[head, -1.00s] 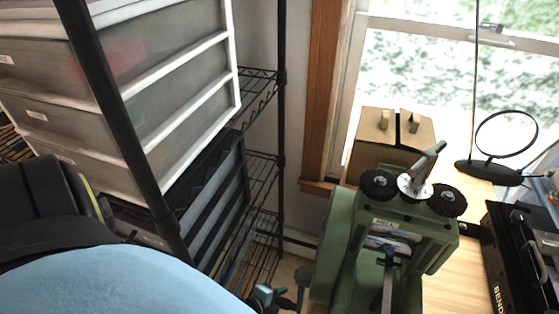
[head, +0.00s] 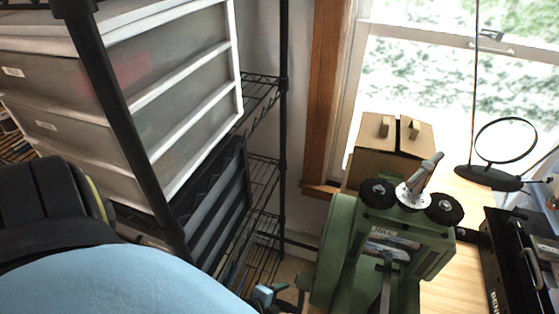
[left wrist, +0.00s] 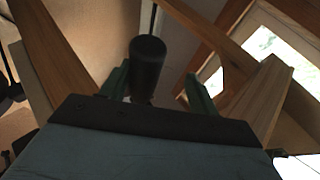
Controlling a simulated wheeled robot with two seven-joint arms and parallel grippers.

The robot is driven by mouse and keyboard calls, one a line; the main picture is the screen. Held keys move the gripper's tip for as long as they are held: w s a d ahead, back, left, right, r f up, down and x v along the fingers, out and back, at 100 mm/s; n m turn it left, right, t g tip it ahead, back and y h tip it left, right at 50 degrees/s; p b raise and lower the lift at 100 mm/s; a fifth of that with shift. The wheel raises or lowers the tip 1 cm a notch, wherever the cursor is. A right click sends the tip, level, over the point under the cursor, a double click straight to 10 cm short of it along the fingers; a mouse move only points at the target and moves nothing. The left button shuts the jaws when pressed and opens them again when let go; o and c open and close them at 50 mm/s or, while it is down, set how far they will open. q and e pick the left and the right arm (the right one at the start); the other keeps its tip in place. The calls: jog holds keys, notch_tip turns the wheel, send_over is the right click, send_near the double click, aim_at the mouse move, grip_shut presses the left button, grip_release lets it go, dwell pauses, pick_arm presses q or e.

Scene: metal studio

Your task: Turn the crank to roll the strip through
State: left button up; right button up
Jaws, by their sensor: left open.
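The green rolling mill (head: 410,228) stands on the wooden bench, with two black knobs and a metal lever on top. A flat grey bar (head: 387,285) runs out of its front; I cannot tell whether it is the strip. A dark green knob-like part (head: 303,280) shows low on the mill's left side. My left gripper (head: 265,293) is just left of that part, at the bottom edge. In the left wrist view, my left gripper (left wrist: 157,88) is open, its green fingers on either side of a black cylindrical handle (left wrist: 147,62). Contact cannot be told. My right gripper is not in view.
A black wire shelf (head: 262,165) with white-framed drawers (head: 130,100) stands close on the left. A cardboard box (head: 385,152) is behind the mill. A round black hoop stand (head: 490,178) and a black case (head: 512,250) are to the right, below the window.

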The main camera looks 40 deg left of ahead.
pick_arm(q)
jog(key=shift+w+r+p, duration=0.15)
jog(key=shift+r+p, duration=0.4)
jog(key=shift+r, duration=1.2)
jog(key=shift+w+r+p, duration=0.1)
jog(key=shift+r+p, duration=0.45)
jog(key=shift+r, duration=1.15)
